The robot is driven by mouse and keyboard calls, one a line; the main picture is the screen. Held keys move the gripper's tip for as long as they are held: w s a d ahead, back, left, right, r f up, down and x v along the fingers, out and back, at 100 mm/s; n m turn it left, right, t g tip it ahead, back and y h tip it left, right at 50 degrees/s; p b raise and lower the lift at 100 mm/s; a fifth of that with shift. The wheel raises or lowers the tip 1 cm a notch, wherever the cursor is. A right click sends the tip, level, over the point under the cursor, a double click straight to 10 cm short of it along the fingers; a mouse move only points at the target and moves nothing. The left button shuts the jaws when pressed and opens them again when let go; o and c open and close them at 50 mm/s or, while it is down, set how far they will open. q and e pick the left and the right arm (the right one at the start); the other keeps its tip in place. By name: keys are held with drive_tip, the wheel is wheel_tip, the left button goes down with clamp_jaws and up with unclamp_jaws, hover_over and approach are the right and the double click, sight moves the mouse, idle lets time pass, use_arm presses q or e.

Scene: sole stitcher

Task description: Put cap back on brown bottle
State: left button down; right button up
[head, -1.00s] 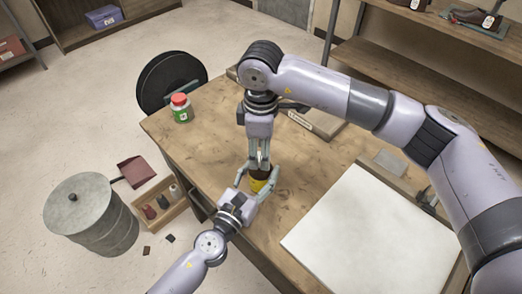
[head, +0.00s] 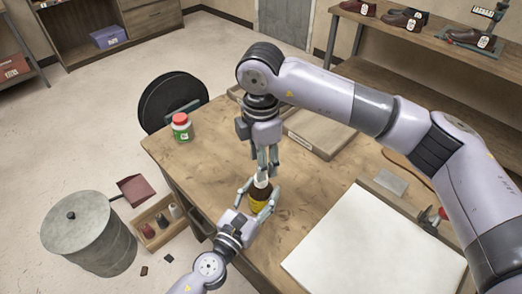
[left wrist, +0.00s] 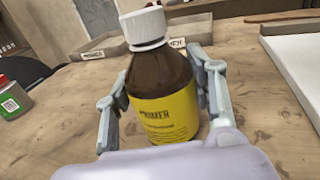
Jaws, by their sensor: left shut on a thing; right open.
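The brown bottle (head: 259,192) with a yellow label stands upright on the bench near its front edge. It also shows in the left wrist view (left wrist: 160,78), its label reading "PRIMER". The white cap (left wrist: 145,27) sits on the bottle's neck; whether it is screwed tight cannot be told. My left gripper (head: 259,197) is shut around the bottle's body, with a finger on each side. My right gripper (head: 268,164) is open, pointing down just above the cap, and partly hides the bottle's top in the head view.
A red-lidded bottle (head: 182,127) stands at the bench's back left corner. Wooden trays (head: 318,133) lie behind my right gripper, and a white board (head: 375,245) covers the right front. A grey bin (head: 88,235) stands on the floor to the left.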

drive_tip(key=n, duration=0.3)
drive_tip(key=shift+r+n, duration=0.2)
drive_tip(key=shift+n, duration=0.2)
drive_tip(key=n, duration=0.5)
drive_tip(key=shift+r+n, duration=0.15)
drive_tip(key=shift+n, duration=0.15)
drive_tip(key=n, duration=0.5)
drive_tip(key=shift+r, duration=0.2)
drive_tip(key=n, duration=0.6)
drive_tip(key=shift+r, duration=0.2)
drive_tip(key=n, duration=0.5)
drive_tip(key=shift+r, duration=0.15)
drive_tip(key=n, duration=0.4)
drive_tip(key=shift+r, duration=0.15)
drive_tip(key=n, duration=0.5)
drive_tip(key=shift+r+n, duration=0.2)
drive_tip(key=shift+n, duration=0.1)
drive_tip(key=n, duration=0.5)
drive_tip(key=shift+r, duration=0.1)
